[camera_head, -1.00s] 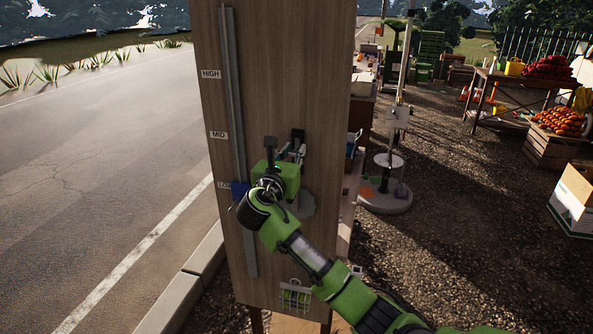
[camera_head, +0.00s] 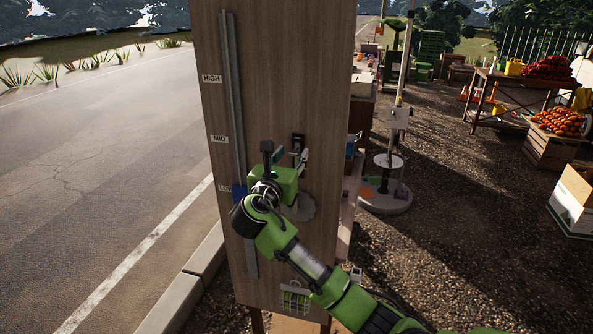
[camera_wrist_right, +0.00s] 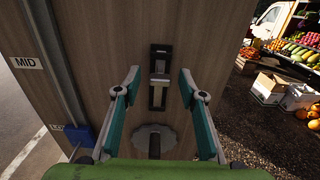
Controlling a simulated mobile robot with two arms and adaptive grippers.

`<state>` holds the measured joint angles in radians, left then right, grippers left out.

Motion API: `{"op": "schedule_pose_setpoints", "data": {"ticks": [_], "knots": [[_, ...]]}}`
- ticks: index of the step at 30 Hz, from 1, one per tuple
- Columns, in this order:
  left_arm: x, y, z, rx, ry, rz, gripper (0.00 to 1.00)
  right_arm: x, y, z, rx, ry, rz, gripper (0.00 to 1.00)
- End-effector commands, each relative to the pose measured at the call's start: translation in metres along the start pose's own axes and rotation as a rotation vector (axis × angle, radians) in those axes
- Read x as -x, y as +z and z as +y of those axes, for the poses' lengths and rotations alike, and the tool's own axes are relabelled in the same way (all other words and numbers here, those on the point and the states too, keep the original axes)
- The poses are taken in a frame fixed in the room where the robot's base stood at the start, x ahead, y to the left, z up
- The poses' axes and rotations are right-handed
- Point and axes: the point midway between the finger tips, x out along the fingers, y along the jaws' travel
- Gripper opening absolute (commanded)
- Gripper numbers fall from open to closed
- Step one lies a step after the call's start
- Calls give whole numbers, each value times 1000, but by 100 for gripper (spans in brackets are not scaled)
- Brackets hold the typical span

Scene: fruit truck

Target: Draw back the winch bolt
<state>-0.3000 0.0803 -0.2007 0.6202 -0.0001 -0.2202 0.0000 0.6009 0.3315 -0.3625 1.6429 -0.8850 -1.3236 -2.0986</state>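The winch bolt (camera_head: 297,142) is a dark upright plate with a lighter knob, mounted on a tall wooden board. It shows in the right wrist view (camera_wrist_right: 160,66) ahead of the fingers. My right gripper (camera_head: 292,155) is in front of the board, just below the bolt. In the right wrist view its two fingers (camera_wrist_right: 161,84) are spread, one on each side of the bolt plate, with nothing held between them. A grey toothed winch disc (camera_wrist_right: 141,134) sits below the bolt, partly hidden by my gripper in the head view. My left gripper is out of view.
A metal rail (camera_head: 235,110) with HIGH, MID and LOW labels runs up the board's left side; a blue slider (camera_head: 238,190) is at LOW. A small green-striped item (camera_head: 294,298) hangs low on the board. Fruit stands are at right, road at left.

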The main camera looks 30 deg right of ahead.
Motion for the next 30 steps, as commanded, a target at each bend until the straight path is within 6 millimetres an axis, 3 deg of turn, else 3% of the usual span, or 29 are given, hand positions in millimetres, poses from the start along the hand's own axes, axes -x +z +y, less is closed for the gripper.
{"op": "schedule_pose_setpoints", "data": {"ticks": [16, 30], "knots": [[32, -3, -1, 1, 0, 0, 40, 43, 2, 0, 0, 1, 1, 38], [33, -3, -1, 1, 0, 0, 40, 48, 0, 0, 0, 0, 0, 38]]}}
